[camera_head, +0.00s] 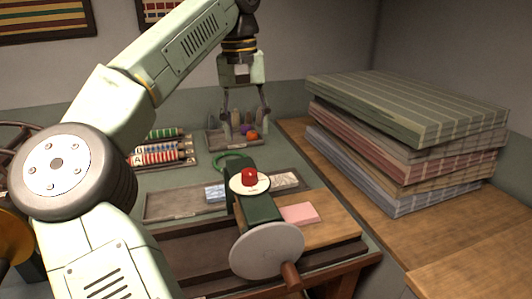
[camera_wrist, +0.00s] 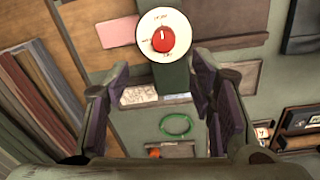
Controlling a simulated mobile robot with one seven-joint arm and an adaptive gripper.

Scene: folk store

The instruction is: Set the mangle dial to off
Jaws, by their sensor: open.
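The mangle dial is a red knob (camera_head: 249,177) on a round white plate (camera_head: 262,185), on top of the dark green mangle body (camera_head: 262,207). The dial (camera_wrist: 162,40) also shows at the top of the wrist view, with a white pointer mark on the knob. The lettering around it is too small to read surely. My gripper (camera_head: 246,116) is open and empty, pointing down above and behind the dial, apart from it. In the wrist view, my gripper's fingers (camera_wrist: 166,112) are spread wide, with the dial beyond them.
A large grey disc with a wooden handle (camera_head: 267,250) is on the mangle's front. Folded striped cloths (camera_head: 410,110) are stacked at right. A small tray of coloured items (camera_head: 233,139) lies under my gripper.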

